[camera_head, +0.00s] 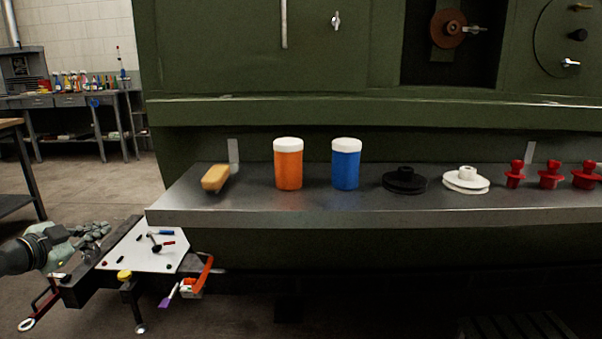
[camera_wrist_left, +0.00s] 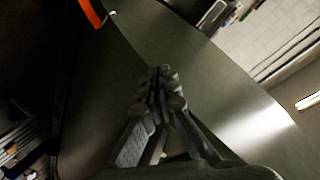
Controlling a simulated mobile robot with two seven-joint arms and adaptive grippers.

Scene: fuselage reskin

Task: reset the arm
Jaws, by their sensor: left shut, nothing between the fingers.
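My left arm comes in from the left edge of the head view. Its gripper (camera_head: 100,230) is at the lower left, beside a small cart with a white top (camera_head: 150,250). In the left wrist view the gripper (camera_wrist_left: 158,85) is shut with its fingertips together and nothing between them. A dark green curved surface (camera_wrist_left: 100,125) lies behind the fingers in that view. My right gripper is in neither view.
A grey shelf (camera_head: 330,209) on the green fuselage holds a yellow-brown block (camera_head: 215,178), an orange jar (camera_head: 288,168), a blue jar (camera_head: 346,168), a black disc (camera_head: 405,182), a white disc (camera_head: 466,182) and red knobs (camera_head: 550,176). A workbench (camera_head: 70,100) stands far left.

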